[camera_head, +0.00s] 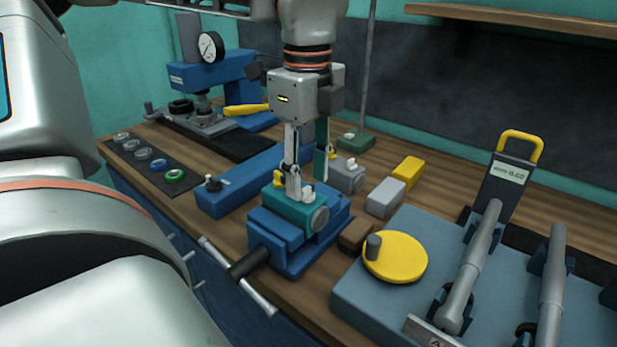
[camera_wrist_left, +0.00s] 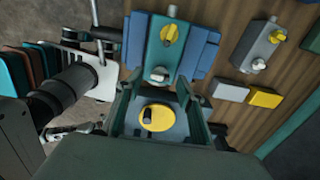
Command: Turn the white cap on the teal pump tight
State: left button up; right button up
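The teal pump (camera_head: 290,208) sits in the blue vise (camera_head: 298,247) on the bench. Its white cap (camera_head: 309,194) is on top, near the round end face. A yellow knob (camera_head: 278,180) is on the pump's far part. My left gripper (camera_head: 306,186) points down over the pump, its fingertips just above and around the cap. In the left wrist view the white cap (camera_wrist_left: 159,75) lies between the spread fingers (camera_wrist_left: 157,84), with a gap on each side. The yellow knob (camera_wrist_left: 170,34) shows beyond it. My right gripper is not in view.
A grey pump (camera_head: 346,178) with its own white cap stands behind the vise, beside grey and yellow blocks (camera_head: 408,172). A blue-grey fixture (camera_head: 360,290) with a yellow disc (camera_head: 395,258) is at right. The vise handle (camera_head: 240,270) sticks out over the front edge.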

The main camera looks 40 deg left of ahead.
pick_arm(q)
jog(key=shift+f, duration=0.45)
grip_shut()
